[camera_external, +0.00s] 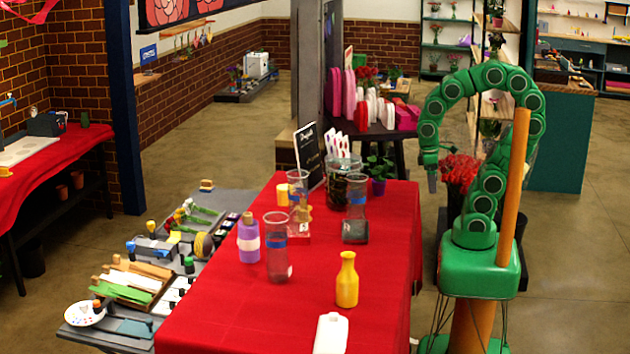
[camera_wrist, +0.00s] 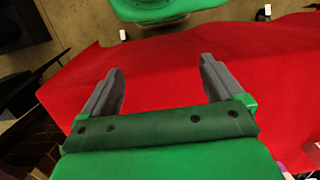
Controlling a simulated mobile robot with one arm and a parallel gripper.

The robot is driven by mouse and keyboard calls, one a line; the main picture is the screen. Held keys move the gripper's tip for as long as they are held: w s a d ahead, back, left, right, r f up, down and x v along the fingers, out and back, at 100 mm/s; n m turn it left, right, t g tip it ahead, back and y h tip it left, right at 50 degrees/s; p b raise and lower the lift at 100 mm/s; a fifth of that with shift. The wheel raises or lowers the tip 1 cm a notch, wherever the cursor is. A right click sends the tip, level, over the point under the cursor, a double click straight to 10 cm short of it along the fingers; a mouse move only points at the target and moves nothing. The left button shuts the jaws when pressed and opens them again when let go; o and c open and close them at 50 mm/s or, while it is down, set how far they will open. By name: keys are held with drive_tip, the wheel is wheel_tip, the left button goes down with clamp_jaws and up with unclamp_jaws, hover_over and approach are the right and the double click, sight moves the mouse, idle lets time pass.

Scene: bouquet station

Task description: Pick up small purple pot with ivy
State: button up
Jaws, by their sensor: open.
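The small purple pot with ivy (camera_external: 379,185) stands on the red-covered table (camera_external: 330,263) at its far right corner. Green leaves rise above its purple rim. My gripper (camera_external: 432,182) hangs pointing down from my green arm, to the right of the pot and apart from it. In the wrist view my gripper (camera_wrist: 160,88) is open, with two grey fingers wide apart and nothing between them. The red cloth lies below the fingers there. The pot does not show in the wrist view.
Close left of the pot are a dark container with white tags (camera_external: 345,165) and a clear vase (camera_external: 356,226). Red roses (camera_external: 455,170) stand behind my gripper. A yellow bottle (camera_external: 347,280) and a purple bottle (camera_external: 248,240) stand nearer. The table's right side is largely clear.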

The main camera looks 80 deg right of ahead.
wheel_tip(320, 180, up, 5)
drive_tip(key=w+d+r+n+t+y, duration=0.1)
drive_tip(key=w+d+n+t+y, duration=0.1)
drive_tip(key=w+d+n+y, duration=0.4)
drive_tip(key=w+d+r+n+t+y, duration=0.1)
drive_tip(key=w+d+t+y, duration=0.15)
drive_tip(key=w, duration=0.65)
drive_tip(key=d+f+n+t, duration=0.2)
drive_tip(key=d+t, duration=0.4)
drive_tip(key=d, duration=1.4)
approach(383, 180)
drive_tip(key=shift+y, duration=0.25)
drive_tip(key=d+f, duration=0.1)
drive_tip(key=w+d+f, duration=0.1)
drive_tip(key=d, duration=0.1)
drive_tip(key=shift+w+f, duration=0.2)
drive_tip(key=shift+f, duration=0.5)
drive_tip(key=shift+w+a+f, duration=0.25)
drive_tip(key=shift+f, duration=0.05)
drive_tip(key=shift+a+r+x, duration=0.1)
drive_tip(key=shift+r+x, duration=0.1)
drive_tip(key=shift+x, duration=0.95)
drive_tip(key=shift+a+r+x, duration=0.15)
drive_tip(key=shift+r+x, duration=0.05)
drive_tip(key=shift+x, duration=1)
drive_tip(key=shift+a+r+x, duration=0.1)
drive_tip(key=shift+r+x, duration=0.1)
drive_tip(key=shift+x, duration=0.95)
